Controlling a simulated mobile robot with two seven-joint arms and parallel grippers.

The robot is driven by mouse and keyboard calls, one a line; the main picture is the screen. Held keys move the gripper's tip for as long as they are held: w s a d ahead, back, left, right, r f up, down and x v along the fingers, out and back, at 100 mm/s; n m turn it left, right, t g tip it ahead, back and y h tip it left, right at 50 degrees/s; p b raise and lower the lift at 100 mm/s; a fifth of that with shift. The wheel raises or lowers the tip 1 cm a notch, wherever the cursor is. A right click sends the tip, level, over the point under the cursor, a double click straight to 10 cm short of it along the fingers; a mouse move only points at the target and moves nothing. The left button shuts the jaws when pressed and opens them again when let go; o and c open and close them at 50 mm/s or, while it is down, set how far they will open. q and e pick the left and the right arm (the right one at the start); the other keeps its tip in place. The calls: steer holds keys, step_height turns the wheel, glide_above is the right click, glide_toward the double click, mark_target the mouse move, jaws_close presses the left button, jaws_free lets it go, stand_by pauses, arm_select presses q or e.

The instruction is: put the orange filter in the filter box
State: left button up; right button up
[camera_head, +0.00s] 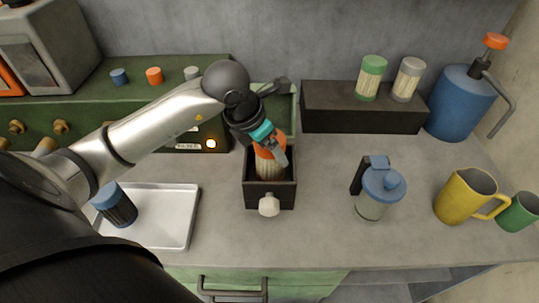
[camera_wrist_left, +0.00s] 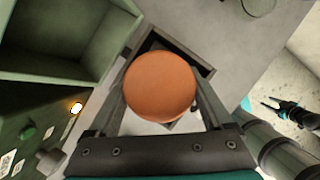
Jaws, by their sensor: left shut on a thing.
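The orange filter (camera_head: 268,165) has an orange cap and a pale pleated body. It stands roughly upright within the opening of a dark open-topped box (camera_head: 270,197) with a white knob on its front. I cannot tell whether its bottom touches the box floor. My left gripper (camera_head: 270,147) comes down from above and is shut on the filter near its cap. In the left wrist view, the round orange cap (camera_wrist_left: 160,86) sits between the two fingers, with the dark box rim (camera_wrist_left: 205,68) behind it. My right gripper (camera_wrist_left: 287,108) seems to show small at the right of that view.
A long dark holder (camera_head: 350,118) bears green and white-capped filters at the back. A blue-lidded jug (camera_head: 375,195), yellow mug (camera_head: 462,197) and blue pump bottle (camera_head: 455,105) are at right.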

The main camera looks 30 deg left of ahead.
arm_select(q)
step_height(320, 180, down, 2)
steer(key=shift+f, duration=0.25)
steer(key=shift+f+b, duration=0.1)
steer(key=shift+b, duration=0.2)
steer(key=o, duration=1.4)
steer(key=shift+r, duration=0.2)
steer(key=p+v, duration=0.2)
steer(key=v, duration=1)
